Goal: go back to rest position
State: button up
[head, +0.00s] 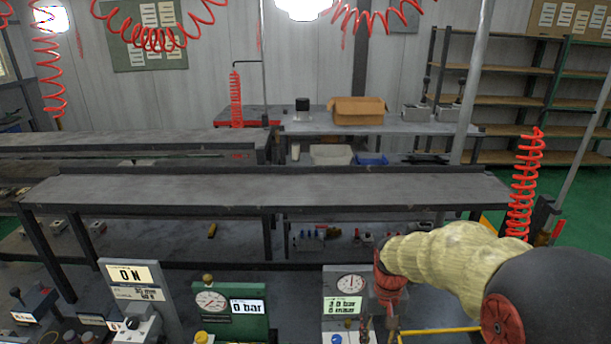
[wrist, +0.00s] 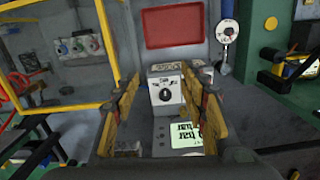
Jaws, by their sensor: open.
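My gripper (wrist: 162,84) is open in the wrist view, with one yellow-and-dark finger on each side of a pale block with a black knob (wrist: 166,93). Nothing is seen held between the fingers, and I cannot tell whether they touch the block. A lit green display (wrist: 187,135) lies nearer the camera, partly behind the right finger. In the head view my gripper (head: 380,318) points down at the lower right, beside a grey panel (head: 336,305) with a round gauge and a green "3.0 bar" display. The fingertips are hard to make out there.
A green gauge panel (head: 231,310) reading "0 bar" and an "ON" panel (head: 139,290) stand to the left. A long grey bench (head: 260,190) runs behind. A yellow bar (head: 440,330) lies right of my gripper. In the wrist view, yellow rails (wrist: 108,40) are at the left.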

jog(key=s+r+t+b, duration=0.3)
jog(key=s+r, duration=0.3)
jog(key=s, duration=0.4)
jog(key=s+r+n+t+b, duration=0.1)
jog(key=s+r+t+b, duration=0.1)
jog(key=s+r, duration=0.4)
jog(key=s+t, duration=0.1)
jog(key=s, duration=0.3)
jog(key=shift+s+r+b, duration=0.2)
jog(key=shift+r+b, duration=0.2)
dwell(1.7)
